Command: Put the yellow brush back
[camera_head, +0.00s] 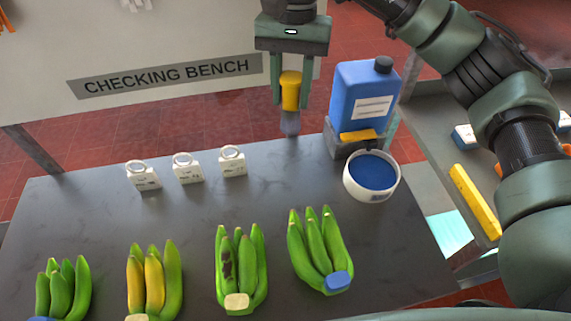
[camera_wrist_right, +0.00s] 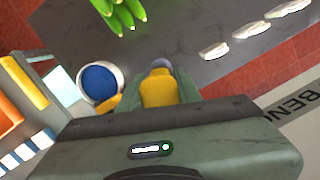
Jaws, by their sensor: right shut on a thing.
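The yellow brush (camera_head: 290,92) has a thick yellow handle and grey bristles pointing down. My right gripper (camera_head: 290,98) is shut on its handle and holds it upright near the bench's back edge, left of the blue jug. I cannot tell whether the bristles touch the bench. The brush (camera_wrist_right: 160,88) also shows between the fingers in the right wrist view. A white tub with blue contents (camera_head: 372,172) stands on the bench to the right of the brush. My left gripper is not in view.
A blue jug (camera_head: 362,95) stands on a grey block with a yellow piece (camera_head: 358,135) on its front. Several banana bunches (camera_head: 240,265) line the front of the dark bench (camera_head: 200,215). Three white tags (camera_head: 187,168) stand behind them. A side shelf (camera_head: 430,150) is at right.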

